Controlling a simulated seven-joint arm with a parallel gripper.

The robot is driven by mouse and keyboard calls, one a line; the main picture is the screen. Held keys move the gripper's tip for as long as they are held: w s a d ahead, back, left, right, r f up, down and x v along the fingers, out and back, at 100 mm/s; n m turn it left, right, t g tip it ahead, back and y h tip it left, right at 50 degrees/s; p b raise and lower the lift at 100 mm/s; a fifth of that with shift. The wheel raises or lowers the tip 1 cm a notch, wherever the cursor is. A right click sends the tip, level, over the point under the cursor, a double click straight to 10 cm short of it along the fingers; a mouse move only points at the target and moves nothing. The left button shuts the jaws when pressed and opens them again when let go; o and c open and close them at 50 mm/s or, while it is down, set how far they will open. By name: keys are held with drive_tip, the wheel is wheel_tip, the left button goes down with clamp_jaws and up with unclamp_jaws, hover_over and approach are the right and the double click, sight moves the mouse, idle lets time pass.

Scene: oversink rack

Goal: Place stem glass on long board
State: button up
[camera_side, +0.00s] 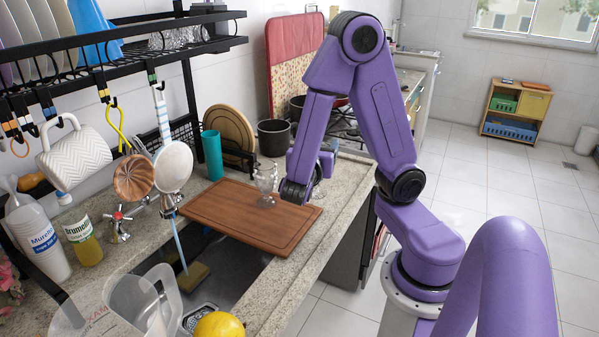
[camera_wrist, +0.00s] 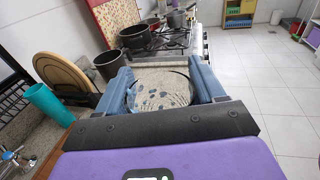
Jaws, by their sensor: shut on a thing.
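The clear stem glass (camera_side: 265,181) is upright over the brown long board (camera_side: 215,206), its foot low at the board's surface. I cannot tell whether the foot touches the wood. My gripper (camera_side: 279,184) is shut on the glass from the right side. In the wrist view the glass (camera_wrist: 160,90) shows as a round, clear shape between the two blue fingers of my gripper (camera_wrist: 162,88). The long board lies flat across the sink and counter, with its left part bare.
A teal cup (camera_side: 212,155), a round wooden board (camera_side: 231,130) and a dark pot (camera_side: 273,137) stand behind the long board. Utensils and a white mug (camera_side: 75,155) hang from the black rack at left. The sink opening (camera_side: 215,268) is in front.

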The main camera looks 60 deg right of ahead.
drive_tip(key=w+d+f, duration=0.2)
drive_tip(key=w+f, duration=0.4)
drive_tip(key=f, duration=0.3)
drive_tip(key=shift+d+f, duration=0.35)
drive_tip(key=shift+d, duration=0.05)
drive_tip(key=shift+f, duration=0.1)
drive_tip(key=o, duration=1.2)
drive_tip(key=shift+c, duration=0.2)
